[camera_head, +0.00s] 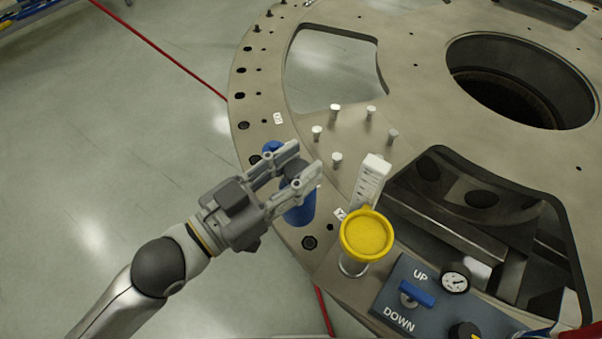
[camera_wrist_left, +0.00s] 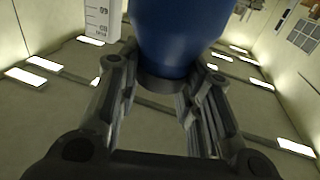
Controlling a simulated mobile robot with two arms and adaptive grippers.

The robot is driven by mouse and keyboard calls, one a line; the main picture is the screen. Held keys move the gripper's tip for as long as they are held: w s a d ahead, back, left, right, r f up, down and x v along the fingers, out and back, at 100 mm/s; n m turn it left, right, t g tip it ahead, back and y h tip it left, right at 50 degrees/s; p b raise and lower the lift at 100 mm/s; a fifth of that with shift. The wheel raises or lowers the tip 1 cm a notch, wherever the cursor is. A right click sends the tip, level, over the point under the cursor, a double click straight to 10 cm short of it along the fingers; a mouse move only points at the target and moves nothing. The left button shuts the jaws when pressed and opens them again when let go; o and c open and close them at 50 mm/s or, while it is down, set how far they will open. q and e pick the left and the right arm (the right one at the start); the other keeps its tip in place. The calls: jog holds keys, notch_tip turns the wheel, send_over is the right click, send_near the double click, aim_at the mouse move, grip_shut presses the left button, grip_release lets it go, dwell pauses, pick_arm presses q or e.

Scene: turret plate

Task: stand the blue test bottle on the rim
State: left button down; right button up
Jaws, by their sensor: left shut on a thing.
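The blue test bottle (camera_head: 301,208) is at the left edge of the turret plate (camera_head: 262,100) in the head view. My left gripper (camera_head: 306,158) is shut on it, with a dark grey part between the fingers. In the left wrist view the blue bottle body (camera_wrist_left: 178,32) fills the top middle, with a dark collar between the fingertips of the left gripper (camera_wrist_left: 163,76). The fingers hide part of the bottle. I cannot tell whether its base touches the rim. A small blue part (camera_head: 272,146) shows beyond the far finger. My right gripper is not in view.
A white scale block (camera_head: 371,180) and a yellow-topped clear cup (camera_head: 366,236) stand close right of the bottle. Several short pegs (camera_head: 337,159) stand behind. A control panel (camera_head: 409,297) is at the lower right. The plate has large openings (camera_head: 333,66); floor lies left.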

pick_arm(q)
jog(key=w+d+f+b, duration=0.1)
jog(key=w+f+b, duration=0.7)
jog(key=f, duration=0.2)
jog(key=shift+w+f, duration=0.2)
jog(key=shift+w, duration=0.05)
dwell(0.3)
jog(key=shift+f, duration=0.15)
jog(key=c, duration=1)
grip_release()
jog(key=shift+a, duration=0.1)
